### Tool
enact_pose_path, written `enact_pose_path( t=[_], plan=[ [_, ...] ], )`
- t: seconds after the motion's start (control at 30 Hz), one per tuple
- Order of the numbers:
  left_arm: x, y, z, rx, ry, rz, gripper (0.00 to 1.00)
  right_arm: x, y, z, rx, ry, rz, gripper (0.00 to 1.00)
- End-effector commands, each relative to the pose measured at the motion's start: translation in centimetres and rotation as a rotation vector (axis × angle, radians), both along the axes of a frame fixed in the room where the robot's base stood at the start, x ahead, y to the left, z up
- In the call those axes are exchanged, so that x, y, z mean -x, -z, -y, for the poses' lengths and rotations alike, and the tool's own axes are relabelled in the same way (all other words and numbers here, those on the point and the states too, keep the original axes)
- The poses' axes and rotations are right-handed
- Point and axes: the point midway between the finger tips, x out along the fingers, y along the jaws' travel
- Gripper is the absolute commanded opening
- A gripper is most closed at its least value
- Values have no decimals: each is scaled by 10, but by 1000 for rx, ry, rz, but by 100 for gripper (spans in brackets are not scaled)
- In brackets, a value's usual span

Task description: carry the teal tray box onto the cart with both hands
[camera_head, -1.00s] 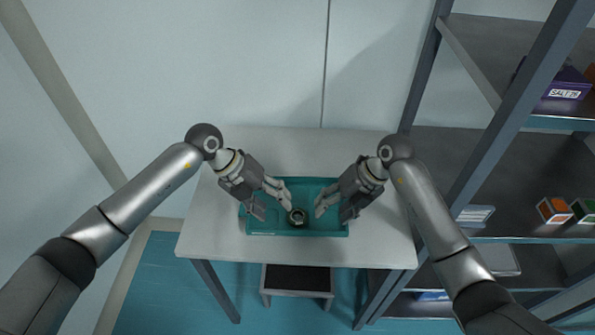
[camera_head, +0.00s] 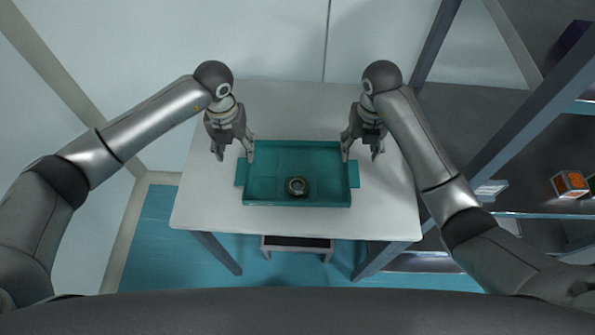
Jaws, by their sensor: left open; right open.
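The teal tray box (camera_head: 297,158) lies flat on a white table (camera_head: 290,222), with a tab handle on its left side and another on its right. A dark ring-shaped part (camera_head: 297,186) sits inside it, near the front middle. My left gripper (camera_head: 234,154) is open and empty at the tray's left edge, just behind the left handle. My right gripper (camera_head: 361,155) is open and empty at the right edge, just behind the right handle. I cannot tell whether the fingers touch the tray. No cart can be made out.
A grey-framed shelf rack (camera_head: 505,135) stands close on the right, with an orange box (camera_head: 569,184) on it. A small dark-topped stool (camera_head: 297,243) is under the table's front edge. The tabletop around the tray is clear.

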Motion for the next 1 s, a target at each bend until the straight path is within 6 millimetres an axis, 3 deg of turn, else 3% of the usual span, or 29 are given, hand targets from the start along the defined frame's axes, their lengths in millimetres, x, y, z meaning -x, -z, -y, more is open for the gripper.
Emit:
enact_pose_path(
  t=[0.3, 0.5, 0.93, 1.0],
  plan=[
    [1, 59, 0, 0, 0, -4, 55, 1, 59, -1, -2, 1, -5, 55],
    [1, 82, 0, 1, 0, -1, 55, 1, 82, 0, -1, 1, -2, 55],
    [0, 89, 0, 0, 1, 0, 55, 0, 89, 0, -1, -1, 0, 55],
    [0, 89, 0, 0, 1, 0, 46, 0, 89, 0, -1, -1, 0, 46]
  ],
)
